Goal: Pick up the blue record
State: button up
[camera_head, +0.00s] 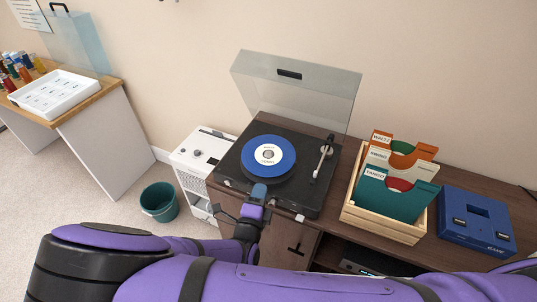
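The turntable's clear lid (318,88) is raised at the back. The tonearm (322,160) is at the right, apart from the record. My gripper (258,191) is at the turntable's front edge, just in front of the record's near rim. The record's full outline is visible. The gripper's fingers are small and partly hidden by my wrist, so I cannot tell how far apart they are.
A wooden crate (382,228) of record sleeves with divider tabs and a blue case (476,222) stand on the cabinet to the right. A white unit (205,148), a teal bucket (159,203) and a table with a white tray (84,88) are to the left.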

jog(key=shift+w+d+r, duration=0.1)
jog(key=shift+w+d, duration=0.05)
jog(key=shift+w, duration=2.55)
jog(key=shift+c, duration=0.5)
grip_shut()
